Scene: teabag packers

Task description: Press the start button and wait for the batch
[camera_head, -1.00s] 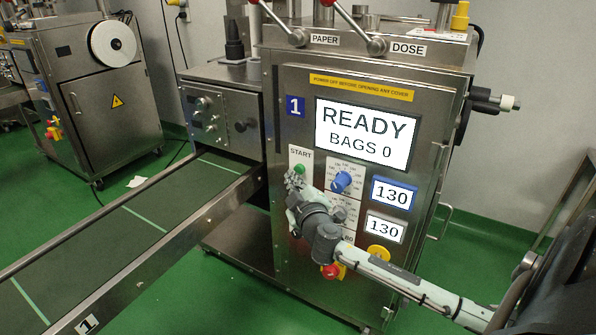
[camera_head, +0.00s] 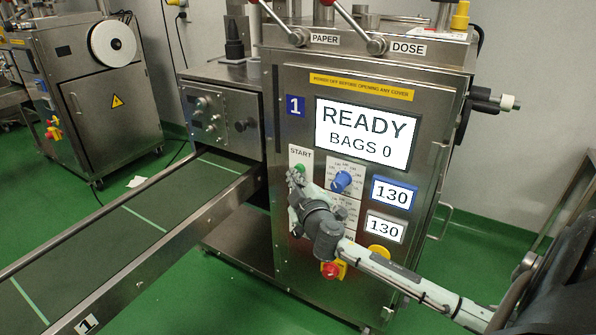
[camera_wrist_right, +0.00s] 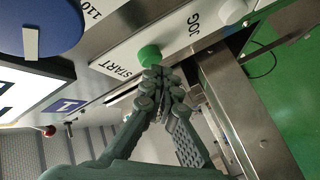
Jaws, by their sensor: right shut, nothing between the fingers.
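The green start button (camera_head: 300,168) sits under the START label on the front of machine 1. It also shows in the right wrist view (camera_wrist_right: 149,55). My right gripper (camera_head: 292,176) is shut and empty, its fingertips just below the button. In the right wrist view the closed fingertips (camera_wrist_right: 156,76) are right at the button's edge; I cannot tell whether they touch it. The display (camera_head: 366,136) reads READY, BAGS 0. My left gripper is not in view.
A blue knob (camera_head: 342,181) and two small displays reading 130 (camera_head: 391,194) are right of the button. A red emergency stop (camera_head: 330,270) is below my arm. A conveyor (camera_head: 130,225) runs out to the left. A white JOG button (camera_wrist_right: 232,11) is near the green one.

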